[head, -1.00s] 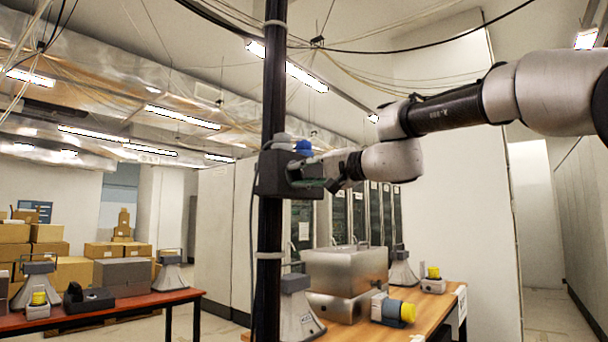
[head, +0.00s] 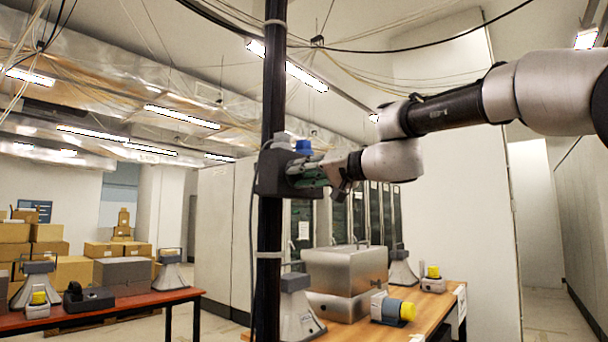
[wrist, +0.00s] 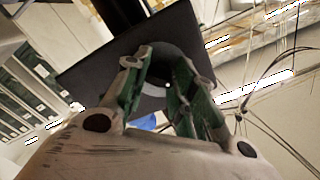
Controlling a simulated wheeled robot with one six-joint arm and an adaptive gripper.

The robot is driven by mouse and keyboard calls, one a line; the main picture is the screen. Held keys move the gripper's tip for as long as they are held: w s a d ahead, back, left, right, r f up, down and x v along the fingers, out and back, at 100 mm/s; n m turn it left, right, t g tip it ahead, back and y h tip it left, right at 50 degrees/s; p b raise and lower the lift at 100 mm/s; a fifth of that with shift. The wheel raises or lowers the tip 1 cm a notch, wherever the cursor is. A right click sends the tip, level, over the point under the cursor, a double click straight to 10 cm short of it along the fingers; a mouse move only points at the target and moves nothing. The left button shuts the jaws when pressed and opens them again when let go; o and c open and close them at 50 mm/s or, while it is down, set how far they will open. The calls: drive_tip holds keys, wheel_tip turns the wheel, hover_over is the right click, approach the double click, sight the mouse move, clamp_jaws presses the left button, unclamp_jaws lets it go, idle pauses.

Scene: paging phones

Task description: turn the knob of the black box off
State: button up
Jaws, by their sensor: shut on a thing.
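The black box (head: 270,172) is fixed to the dark vertical pole (head: 270,225), with a blue part (head: 303,147) on its top. In the wrist view the box's dark flat face (wrist: 100,75) fills the upper middle. A dark round knob (wrist: 172,68) stands out from that face, partly hidden by the fingers. My gripper (head: 292,171) reaches the box from the right, its greenish fingers on either side of the knob. In the wrist view my gripper (wrist: 160,75) is shut on the knob. The pointer or marks of the knob cannot be seen.
A cable hangs along the pole. Below is a wooden table (head: 440,302) with metal cases (head: 345,270), grey horn-like devices and a yellow-ended device (head: 393,309). A red-topped table (head: 130,308) stands at left. The space around my arm is clear.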

drive_tip(key=shift+f, duration=0.1)
drive_tip(key=o, duration=1)
drive_tip(key=shift+o, duration=0.2)
drive_tip(key=shift+s+d, duration=0.1)
drive_tip(key=shift+d, duration=0.05)
drive_tip(key=v, duration=1.1)
drive_tip(key=shift+s+d, duration=0.25)
